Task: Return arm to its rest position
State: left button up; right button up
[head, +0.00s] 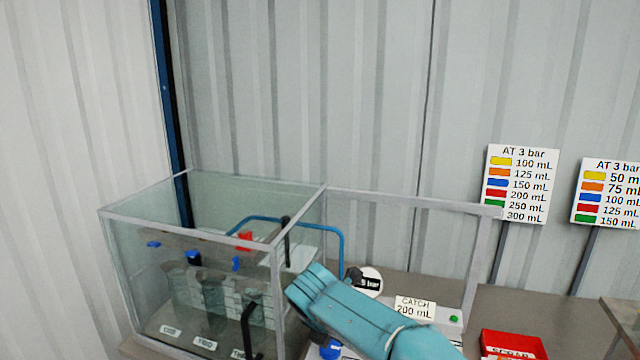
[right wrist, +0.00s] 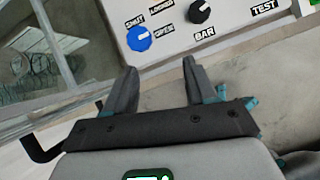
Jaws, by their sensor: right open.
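My right arm (head: 365,315), teal, reaches in from the bottom of the head view, in front of the pump bench. Its gripper cannot be made out clearly there. In the right wrist view my right gripper (right wrist: 159,66) is open, with nothing between its two dark fingers. The fingertips point toward the lower edge of a pale control panel (right wrist: 170,45). A blue knob (right wrist: 138,38) marked SHUT and OPEN lies just beyond the left finger, and a black BAR knob (right wrist: 200,12) lies beyond the right one. The fingers appear apart from both knobs. My left gripper is not in view.
A clear-walled case (head: 190,225) with pumps inside and an open, framed lid side stands at left. A black handle (head: 248,330) shows at its front. A red tray (head: 512,345) lies at right. Two sign boards (head: 518,185) stand behind. Bench between sign and tray is clear.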

jog(key=s+d+f+m+g+y+b, duration=0.15)
jog(key=s+f+m, duration=0.25)
jog(key=f, duration=0.5)
jog(key=s+f+m+g+y+p, duration=0.15)
jog(key=s+f+m, duration=0.25)
jog(key=f, duration=0.4)
jog(key=s+d+f+m+g+y+b, duration=0.1)
jog(key=s+f+m+y+b, duration=0.2)
jog(key=f, duration=0.6)
jog(key=s+d+f+m, duration=0.3)
jog(key=s+f+m, duration=0.1)
jog(key=s+m, duration=0.6)
jog(key=s+d+f+m, duration=0.3)
jog(key=s+f+m, duration=0.2)
jog(key=s+m, duration=0.5)
jog(key=shift+s+m+g, duration=0.4)
jog(key=shift+s, duration=0.65)
